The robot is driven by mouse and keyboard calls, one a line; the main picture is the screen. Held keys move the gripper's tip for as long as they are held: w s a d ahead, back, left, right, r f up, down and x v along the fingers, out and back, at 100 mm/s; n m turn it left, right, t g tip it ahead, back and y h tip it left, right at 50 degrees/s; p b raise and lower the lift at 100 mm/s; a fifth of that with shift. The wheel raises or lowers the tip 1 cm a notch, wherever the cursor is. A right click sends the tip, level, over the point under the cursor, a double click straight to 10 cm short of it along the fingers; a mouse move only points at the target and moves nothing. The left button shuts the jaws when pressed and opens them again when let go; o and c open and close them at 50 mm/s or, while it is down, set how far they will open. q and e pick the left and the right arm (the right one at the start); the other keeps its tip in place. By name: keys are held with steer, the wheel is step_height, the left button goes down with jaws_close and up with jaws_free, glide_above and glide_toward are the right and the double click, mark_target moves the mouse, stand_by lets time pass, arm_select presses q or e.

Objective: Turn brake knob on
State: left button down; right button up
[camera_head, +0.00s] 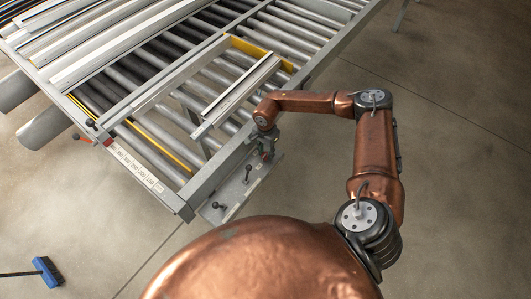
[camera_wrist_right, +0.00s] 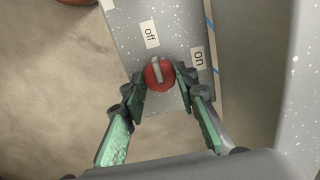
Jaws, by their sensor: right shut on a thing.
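The brake knob (camera_wrist_right: 158,74) is a round red knob with a grey raised bar, on a grey panel in the right wrist view. Its bar points up, slightly left, towards the "off" label (camera_wrist_right: 150,34). The "on" label (camera_wrist_right: 198,57) is to the upper right of the knob. My right gripper (camera_wrist_right: 159,76) is shut on the knob, with a green-padded finger on either side of it. In the head view my right gripper (camera_head: 264,143) is at the front rail of the bench, and the knob there is mostly hidden. My left gripper is not in view.
The roller bench (camera_head: 205,185) carries long metal profiles (camera_head: 130,45) at upper left. Black-knobbed levers (camera_head: 218,205) stand on the bracket near my right gripper. A red handle (camera_head: 80,137) is at the bench's left end. A blue brush (camera_head: 47,271) lies on the open floor.

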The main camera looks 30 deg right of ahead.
steer(key=m+b, duration=0.1)
steer(key=m, duration=0.2)
steer(key=shift+f, duration=0.1)
steer(key=m+b, duration=0.1)
steer(key=m, duration=0.2)
steer(key=shift+m, duration=0.3)
steer(key=m+b, duration=0.1)
steer(key=m, duration=0.1)
steer(key=shift+m, duration=0.4)
steer(key=m, duration=0.4)
steer(key=shift+m+b, duration=0.3)
steer(key=shift+b, duration=0.1)
steer(key=shift+m, duration=1.9)
steer(key=o, duration=1.2)
